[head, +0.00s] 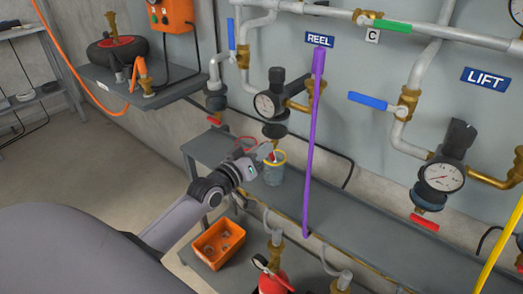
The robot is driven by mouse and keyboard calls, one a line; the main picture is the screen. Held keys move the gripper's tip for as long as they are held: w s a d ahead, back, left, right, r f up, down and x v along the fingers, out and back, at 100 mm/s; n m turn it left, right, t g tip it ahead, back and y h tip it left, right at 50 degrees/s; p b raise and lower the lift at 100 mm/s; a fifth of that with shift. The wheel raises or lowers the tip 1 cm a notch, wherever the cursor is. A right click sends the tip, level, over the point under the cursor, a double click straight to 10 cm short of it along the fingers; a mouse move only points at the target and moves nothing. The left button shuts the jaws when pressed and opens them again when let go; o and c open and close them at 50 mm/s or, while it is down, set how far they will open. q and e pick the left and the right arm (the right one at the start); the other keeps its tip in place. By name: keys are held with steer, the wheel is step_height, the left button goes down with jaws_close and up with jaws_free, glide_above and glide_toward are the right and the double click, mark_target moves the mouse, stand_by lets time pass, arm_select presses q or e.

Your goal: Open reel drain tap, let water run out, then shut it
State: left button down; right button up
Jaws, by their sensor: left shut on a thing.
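The REEL sign (319,40) is above a dark filter-regulator (280,78) with a round gauge (265,104). My left gripper (267,152) comes in from lower left and is shut on the small red drain tap (271,157) below this fitting. The gripper partly hides the tap, and I cannot tell whether it is turned on. I cannot make out running water. My right gripper is out of view.
An orange bin (218,243) sits below. The shelf (375,240) is clear at right.

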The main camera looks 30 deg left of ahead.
arm_select(q)
steer(key=c, duration=1.5)
jaws_free()
steer(key=shift+s, duration=0.15)
steer(key=shift+s+a+p, duration=0.15)
steer(key=shift+s+p, duration=0.15)
steer(key=shift+s, duration=1.45)
steer(key=shift+s+a+p, duration=0.15)
steer(key=shift+s+p, duration=0.1)
steer(key=shift+s, duration=1.45)
